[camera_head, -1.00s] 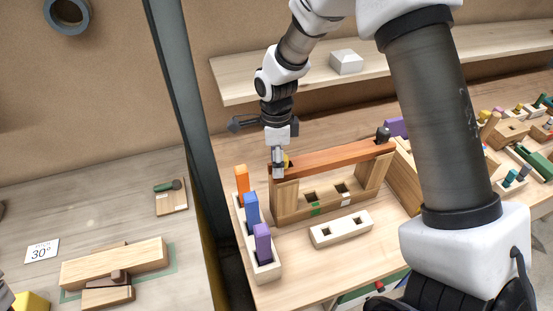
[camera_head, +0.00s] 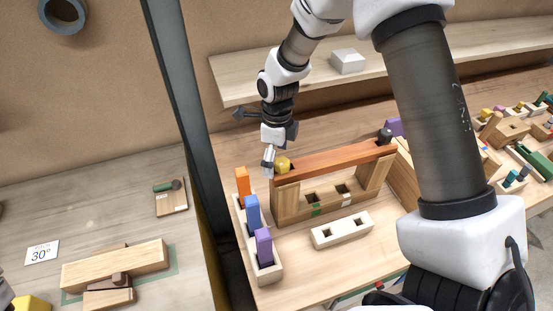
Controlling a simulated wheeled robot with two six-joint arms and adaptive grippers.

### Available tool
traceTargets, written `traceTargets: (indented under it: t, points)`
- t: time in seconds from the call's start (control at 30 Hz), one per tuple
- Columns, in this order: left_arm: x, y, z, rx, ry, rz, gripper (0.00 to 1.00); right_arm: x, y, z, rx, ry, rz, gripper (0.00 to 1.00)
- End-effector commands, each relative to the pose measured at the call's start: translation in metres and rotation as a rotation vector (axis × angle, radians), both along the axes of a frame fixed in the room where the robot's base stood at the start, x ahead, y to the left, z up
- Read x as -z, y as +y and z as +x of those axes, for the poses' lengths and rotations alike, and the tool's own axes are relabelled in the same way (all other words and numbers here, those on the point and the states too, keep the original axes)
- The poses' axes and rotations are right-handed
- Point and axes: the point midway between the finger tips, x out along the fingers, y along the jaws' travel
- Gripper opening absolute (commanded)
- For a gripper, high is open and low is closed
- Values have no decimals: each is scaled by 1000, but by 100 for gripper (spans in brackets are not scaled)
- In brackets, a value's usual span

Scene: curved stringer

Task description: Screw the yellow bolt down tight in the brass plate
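The yellow bolt (camera_head: 282,164) stands at the left end of the reddish wooden beam (camera_head: 335,158), with its yellow head showing above the beam. My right gripper (camera_head: 268,161) hangs just left of the bolt's head, tilted, and does not appear to be around it. Its fingers are small and seen edge-on, so their opening cannot be made out. The brass plate cannot be told apart under the bolt.
The beam rests on a wooden frame (camera_head: 290,203). In front are a rack with orange, blue and purple pegs (camera_head: 263,247) and a pale block with square holes (camera_head: 342,230). A dark knob (camera_head: 385,135) stands at the beam's right end. My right arm covers the right.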

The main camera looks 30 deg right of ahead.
Motion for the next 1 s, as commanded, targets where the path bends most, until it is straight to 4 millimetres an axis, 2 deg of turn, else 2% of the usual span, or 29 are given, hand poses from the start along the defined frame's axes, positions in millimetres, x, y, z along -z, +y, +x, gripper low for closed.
traceTargets:
  t: [0.13,0.23,0.5,0.67,0.8,1.0]
  points:
    - [0,0,0,0,1,0,40,-2,0,1,0,-2,0,100]
    - [0,0,0,0,1,0,40,-14,-1,2,0,-4,0,100]
    - [0,0,0,0,1,0,40,-80,-5,9,0,-7,-1,100]
    - [0,0,0,0,1,0,40,-109,-7,11,0,-5,0,100]
    - [0,0,0,0,1,0,40,-118,-7,11,0,-1,0,100]
    - [0,0,0,0,1,0,40,-118,-7,11,0,0,0,100]
